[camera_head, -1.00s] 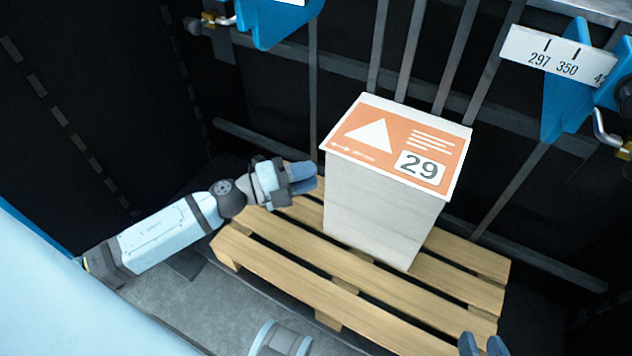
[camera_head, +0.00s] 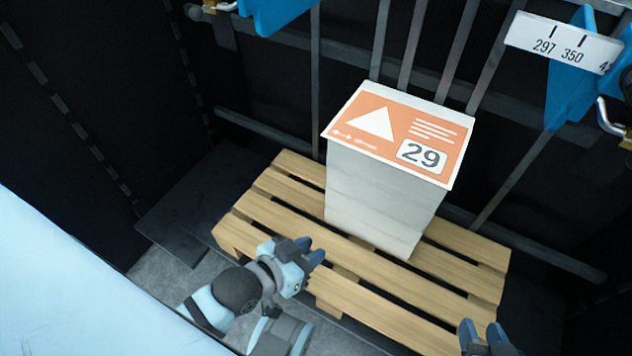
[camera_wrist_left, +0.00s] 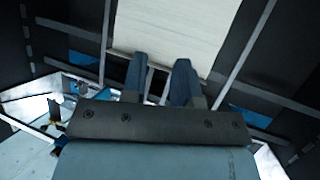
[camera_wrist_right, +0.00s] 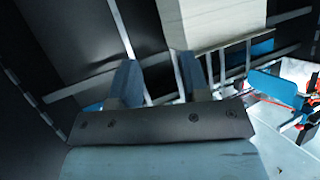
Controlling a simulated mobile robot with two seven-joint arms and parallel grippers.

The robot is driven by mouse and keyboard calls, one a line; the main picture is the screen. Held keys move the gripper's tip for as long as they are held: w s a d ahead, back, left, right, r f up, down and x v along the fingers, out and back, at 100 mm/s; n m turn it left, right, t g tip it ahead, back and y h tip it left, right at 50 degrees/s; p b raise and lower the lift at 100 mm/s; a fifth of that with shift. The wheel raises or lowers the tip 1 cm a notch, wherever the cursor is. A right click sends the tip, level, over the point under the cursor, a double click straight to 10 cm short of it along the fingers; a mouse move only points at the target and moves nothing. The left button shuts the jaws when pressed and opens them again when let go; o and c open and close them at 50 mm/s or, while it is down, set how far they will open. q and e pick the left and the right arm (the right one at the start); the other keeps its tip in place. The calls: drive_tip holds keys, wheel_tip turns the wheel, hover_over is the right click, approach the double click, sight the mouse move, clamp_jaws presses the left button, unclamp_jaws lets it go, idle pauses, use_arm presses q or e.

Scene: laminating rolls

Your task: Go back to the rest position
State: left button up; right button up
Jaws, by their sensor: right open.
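My left gripper (camera_head: 308,250) is in front of the wooden pallet, low and left of the paper stack. In the left wrist view its two fingers (camera_wrist_left: 161,82) stand apart with nothing between them. My right gripper (camera_head: 482,335) shows only at the bottom edge of the head view, right of centre. In the right wrist view its fingers (camera_wrist_right: 158,82) are spread and empty. The tall white stack (camera_head: 375,200) with an orange top sheet (camera_head: 398,132) marked 29 stands upright on the pallet. Neither gripper touches it.
The wooden pallet (camera_head: 284,288) lies below the stack, close to both grippers. Dark walls and metal bars (camera_head: 408,45) stand behind. Blue brackets (camera_head: 270,12) hang at the top, with a white scale (camera_head: 562,42) reading 297 and 350 at the right. Grey floor shows at lower left.

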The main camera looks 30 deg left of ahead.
use_arm(q)
drive_tip(key=s+a+r+g+y+p, duration=0.1)
drive_tip(key=s+a+r+p, duration=0.1)
drive_tip(key=r+p, duration=1.4)
drive_tip(key=a+p, duration=0.1)
drive_tip(key=p, duration=1.3)
drive_tip(key=shift+r+y, duration=0.3)
drive_tip(key=shift+r, duration=0.1)
use_arm(e)
drive_tip(key=s+d+r+g+h, duration=0.1)
drive_tip(key=s+d+r, duration=0.1)
drive_tip(key=r, duration=1.4)
drive_tip(key=shift+d+r, duration=0.35)
drive_tip(key=shift+d, duration=0.15)
drive_tip(key=shift+s, duration=0.1)
